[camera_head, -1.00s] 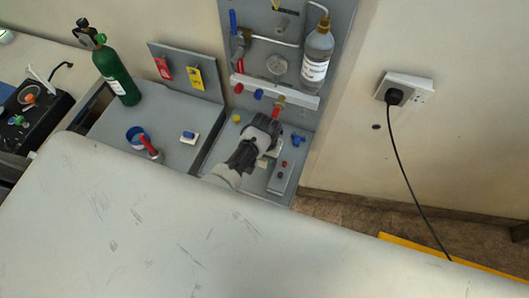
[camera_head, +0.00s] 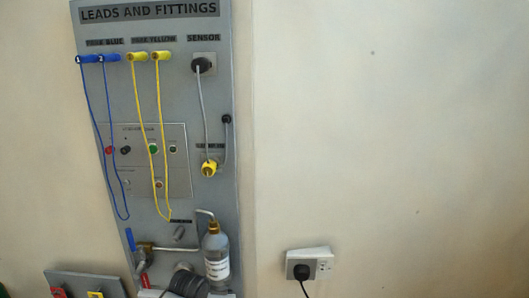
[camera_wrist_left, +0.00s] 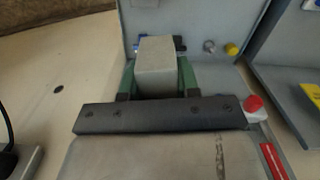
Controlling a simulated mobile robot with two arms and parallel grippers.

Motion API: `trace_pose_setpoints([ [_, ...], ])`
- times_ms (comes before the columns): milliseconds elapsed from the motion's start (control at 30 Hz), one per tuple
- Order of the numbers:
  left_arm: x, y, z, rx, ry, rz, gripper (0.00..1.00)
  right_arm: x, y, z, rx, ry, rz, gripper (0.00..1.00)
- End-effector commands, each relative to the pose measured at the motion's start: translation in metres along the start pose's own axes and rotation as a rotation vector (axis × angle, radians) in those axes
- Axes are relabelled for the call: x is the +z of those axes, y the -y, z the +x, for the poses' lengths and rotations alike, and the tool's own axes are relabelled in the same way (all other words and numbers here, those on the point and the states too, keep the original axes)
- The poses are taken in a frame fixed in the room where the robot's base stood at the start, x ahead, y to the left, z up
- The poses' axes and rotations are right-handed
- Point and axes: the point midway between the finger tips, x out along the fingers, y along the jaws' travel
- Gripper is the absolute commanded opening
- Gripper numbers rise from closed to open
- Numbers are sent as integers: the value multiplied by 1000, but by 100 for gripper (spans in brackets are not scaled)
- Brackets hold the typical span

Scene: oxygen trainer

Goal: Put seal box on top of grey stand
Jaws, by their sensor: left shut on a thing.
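In the left wrist view, my left gripper (camera_wrist_left: 156,82) has its green-sided fingers shut on a pale grey box (camera_wrist_left: 155,58). The box stands between the fingers, and its plain top and near side show. I see no label on it, so I cannot tell for certain whether it is the seal box. The grey stand cannot be made out for certain in either view. My right gripper is in neither view.
A tall grey panel (camera_head: 150,95) on the wall carries blue and yellow leads, with a labelled bottle (camera_head: 216,255) low on it. A wall socket (camera_head: 309,262) is at right. In the wrist view, a red knob (camera_wrist_left: 254,103) and yellow knob (camera_wrist_left: 231,49) are near the gripper.

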Motion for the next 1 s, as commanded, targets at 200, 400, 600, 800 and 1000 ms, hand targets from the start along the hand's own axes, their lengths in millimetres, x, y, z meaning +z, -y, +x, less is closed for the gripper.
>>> trace_pose_setpoints([
  [200,30,5,-38,-9,-7,31,4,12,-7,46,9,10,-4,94],
  [400,88,15,-48,-9,0,78,4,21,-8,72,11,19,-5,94],
  [600,139,31,-48,-5,2,109,4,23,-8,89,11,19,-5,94],
  [800,162,40,-48,-1,2,119,4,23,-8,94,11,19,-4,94],
  [1000,164,41,-50,1,1,119,4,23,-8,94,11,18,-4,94],
])
